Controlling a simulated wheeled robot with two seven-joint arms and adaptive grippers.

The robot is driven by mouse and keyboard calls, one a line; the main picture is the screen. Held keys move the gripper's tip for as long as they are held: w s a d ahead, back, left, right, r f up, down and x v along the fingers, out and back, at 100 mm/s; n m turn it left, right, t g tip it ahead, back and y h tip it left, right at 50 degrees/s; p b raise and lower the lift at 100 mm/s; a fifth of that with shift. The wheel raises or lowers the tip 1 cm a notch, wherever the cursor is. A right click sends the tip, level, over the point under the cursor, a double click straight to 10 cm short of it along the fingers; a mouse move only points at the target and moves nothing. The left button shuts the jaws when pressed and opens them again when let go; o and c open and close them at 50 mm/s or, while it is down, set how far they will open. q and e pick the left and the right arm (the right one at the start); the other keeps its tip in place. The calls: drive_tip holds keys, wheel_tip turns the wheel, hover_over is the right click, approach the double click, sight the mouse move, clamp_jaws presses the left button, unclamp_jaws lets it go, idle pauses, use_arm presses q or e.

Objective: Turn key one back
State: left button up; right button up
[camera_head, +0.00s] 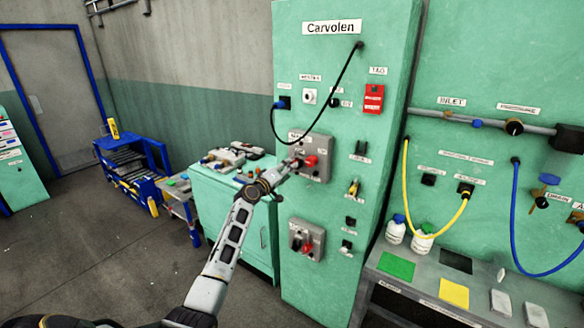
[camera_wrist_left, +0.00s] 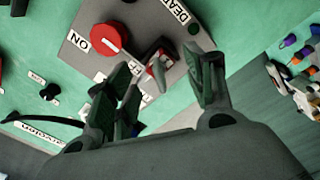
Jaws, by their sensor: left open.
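In the wrist view, a grey switch box (camera_wrist_left: 82,58) carries a round red knob (camera_wrist_left: 109,38) with an ON label beside it and an OFF label partly covered. A small pale part with a red end (camera_wrist_left: 158,70), perhaps key one, shows between my left fingers; its turn angle is unclear. My left gripper (camera_wrist_left: 168,78) is open around that part, and contact cannot be told. In the head view, my left gripper (camera_head: 289,172) reaches the upper switch box (camera_head: 322,144) from the lower left. My right gripper is out of view.
A black cable (camera_head: 342,80) loops just above the upper box. A second grey box (camera_head: 317,235) with a red knob sits below on the Carvolen cabinet (camera_head: 345,275). A green bench (camera_head: 225,225) with small items stands left. Yellow and blue hoses hang at right.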

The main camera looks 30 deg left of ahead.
use_arm(q)
drive_tip(key=shift+s, duration=0.15)
drive_tip(key=s, duration=1.1)
drive_tip(key=shift+s+a, duration=0.35)
drive_tip(key=shift+a, duration=0.1)
drive_tip(key=shift+f, duration=0.1)
idle(0.7)
